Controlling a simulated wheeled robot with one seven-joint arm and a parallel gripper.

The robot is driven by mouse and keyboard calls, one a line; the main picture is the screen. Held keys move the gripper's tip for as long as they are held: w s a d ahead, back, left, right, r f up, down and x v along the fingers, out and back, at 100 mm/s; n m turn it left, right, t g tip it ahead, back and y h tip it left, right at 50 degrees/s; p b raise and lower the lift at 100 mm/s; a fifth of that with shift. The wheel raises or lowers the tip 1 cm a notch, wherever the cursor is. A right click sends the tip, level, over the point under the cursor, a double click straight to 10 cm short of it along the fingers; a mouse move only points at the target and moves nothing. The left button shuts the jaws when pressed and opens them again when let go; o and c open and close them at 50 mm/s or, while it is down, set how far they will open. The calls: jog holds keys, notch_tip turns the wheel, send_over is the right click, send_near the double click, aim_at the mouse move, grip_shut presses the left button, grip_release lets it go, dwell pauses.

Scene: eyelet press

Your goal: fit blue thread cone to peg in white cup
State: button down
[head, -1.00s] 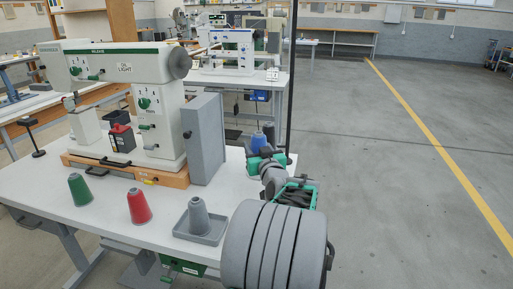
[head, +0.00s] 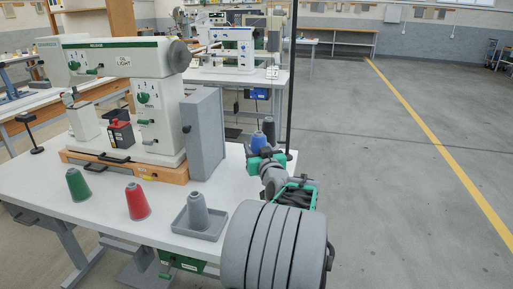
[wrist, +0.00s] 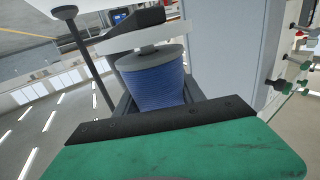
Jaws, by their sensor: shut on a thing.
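The blue thread cone (head: 258,140) is in my gripper (head: 261,158), over the far right part of the white table in the head view. In the wrist view the blue cone (wrist: 155,84) fills the middle, between the dark fingers of my gripper (wrist: 157,98). Its grey end faces away from the camera. The gripper is shut on the cone.
A tall grey panel (head: 204,136) and the press (head: 150,105) stand to the left. Green (head: 78,185), red (head: 137,201) and grey (head: 198,211) cones stand along the table's front. A thin dark pole (head: 289,80) rises close by.

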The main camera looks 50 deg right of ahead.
aim_at(257, 136)
jog(key=shift+f+b, duration=0.5)
jog(key=shift+f, duration=0.05)
jog(key=c, duration=0.6)
grip_release()
jog(key=shift+r+p, duration=1.05)
jog(key=shift+r, duration=1.5)
